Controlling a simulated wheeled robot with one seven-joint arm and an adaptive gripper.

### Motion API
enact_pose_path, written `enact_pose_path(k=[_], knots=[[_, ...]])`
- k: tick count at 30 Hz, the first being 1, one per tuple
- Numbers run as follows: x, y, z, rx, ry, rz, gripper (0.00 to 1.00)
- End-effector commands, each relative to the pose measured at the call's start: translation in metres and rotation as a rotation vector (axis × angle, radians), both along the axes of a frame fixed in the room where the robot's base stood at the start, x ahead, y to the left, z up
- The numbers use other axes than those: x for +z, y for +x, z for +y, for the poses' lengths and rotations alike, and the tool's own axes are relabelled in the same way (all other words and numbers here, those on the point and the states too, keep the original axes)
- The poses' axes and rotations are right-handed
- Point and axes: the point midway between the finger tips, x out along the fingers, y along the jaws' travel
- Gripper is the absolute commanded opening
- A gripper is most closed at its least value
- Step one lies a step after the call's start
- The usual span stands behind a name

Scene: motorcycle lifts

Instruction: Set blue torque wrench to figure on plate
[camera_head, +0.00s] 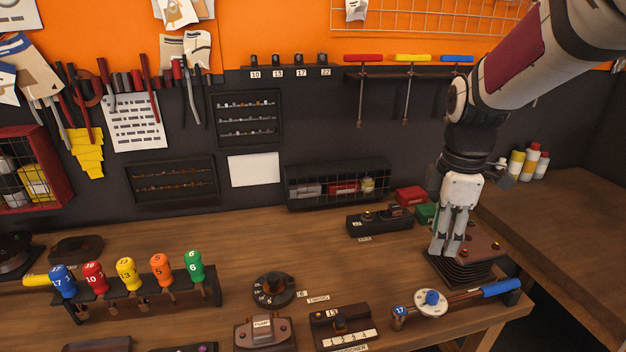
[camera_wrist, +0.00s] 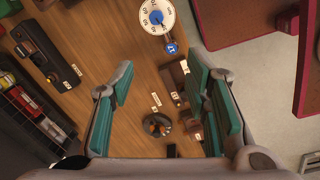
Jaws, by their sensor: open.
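The blue torque wrench (camera_head: 500,288) lies at the front right of the bench, with a blue handle, a dark shaft and a round blue badge marked 17. Its white dial (camera_head: 431,303) has a blue centre knob; the dial (camera_wrist: 157,16) also shows at the top of the wrist view, but its setting is too small to read. My gripper (camera_head: 447,252) is open and empty, pointing down beside a dark stacked block, behind the wrench. In the wrist view its teal-padded fingers (camera_wrist: 160,75) stand wide apart, short of the dial. I cannot tell which plate carries the figure.
The dark ribbed block (camera_head: 462,267) stands close to my fingers. A dark fixture (camera_head: 345,325) with a 13 plate (camera_head: 332,314) and a round dial device (camera_head: 272,290) stand left of the wrench. A driver rack (camera_head: 140,300) is farther left. Bare wood lies mid-bench.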

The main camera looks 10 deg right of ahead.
Motion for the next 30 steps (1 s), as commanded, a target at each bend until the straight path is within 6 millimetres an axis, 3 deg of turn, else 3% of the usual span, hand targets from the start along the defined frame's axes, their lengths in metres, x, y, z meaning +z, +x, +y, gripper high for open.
enact_pose_path(k=[3, 9, 17, 30], knots=[[-0.024, 0.011, -0.021, 0.135, 0.018, 0.054, 0.43], [-0.043, 0.018, -0.037, 0.261, 0.036, 0.087, 0.43], [-0.069, 0.017, -0.037, 0.275, 0.039, 0.093, 0.43], [-0.152, 0.015, -0.037, 0.273, 0.039, 0.092, 0.43]])
